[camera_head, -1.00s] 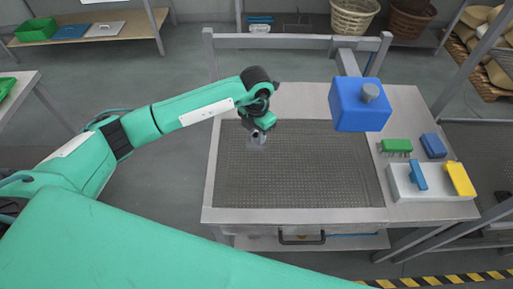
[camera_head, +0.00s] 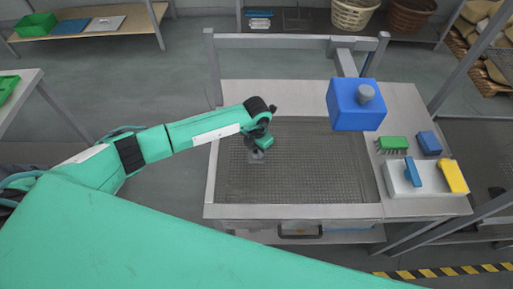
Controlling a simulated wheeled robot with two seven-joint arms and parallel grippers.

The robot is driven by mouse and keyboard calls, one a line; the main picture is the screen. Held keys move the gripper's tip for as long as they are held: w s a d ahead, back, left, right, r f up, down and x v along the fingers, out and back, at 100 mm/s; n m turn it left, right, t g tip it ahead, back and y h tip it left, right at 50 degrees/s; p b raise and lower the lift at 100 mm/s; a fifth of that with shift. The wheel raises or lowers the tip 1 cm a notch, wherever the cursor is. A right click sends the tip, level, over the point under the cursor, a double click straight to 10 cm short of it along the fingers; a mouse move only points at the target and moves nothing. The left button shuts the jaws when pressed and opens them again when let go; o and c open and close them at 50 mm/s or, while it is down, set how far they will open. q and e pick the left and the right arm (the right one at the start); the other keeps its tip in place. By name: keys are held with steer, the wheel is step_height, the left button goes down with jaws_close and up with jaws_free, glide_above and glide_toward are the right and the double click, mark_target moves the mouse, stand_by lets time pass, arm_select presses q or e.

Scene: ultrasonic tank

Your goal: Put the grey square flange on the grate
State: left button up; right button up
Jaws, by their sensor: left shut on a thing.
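The grate (camera_head: 325,170) is the dark mesh surface sunk in the grey table. My left gripper (camera_head: 256,152) is over its left part, pointing down, shut on the grey square flange (camera_head: 256,157). The flange is small and partly hidden by the gripper. It is at or just above the mesh; I cannot tell whether it touches. My right gripper is not in view.
A blue box (camera_head: 356,106) hangs on a post over the table's back right. A green brush (camera_head: 392,144), a blue block (camera_head: 429,143) and a white tray (camera_head: 432,190) with blue and yellow tools stand at the right. Most of the grate is clear.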

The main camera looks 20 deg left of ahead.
arm_select(q)
steer(key=o, duration=1)
steer(key=shift+f, duration=0.1)
steer(key=shift+o, duration=0.3)
steer(key=shift+r, duration=0.3)
step_height(320, 180, up, 12)
steer(key=b, duration=0.4)
steer(key=shift+f+b, duration=0.15)
steer(key=shift+b, duration=0.15)
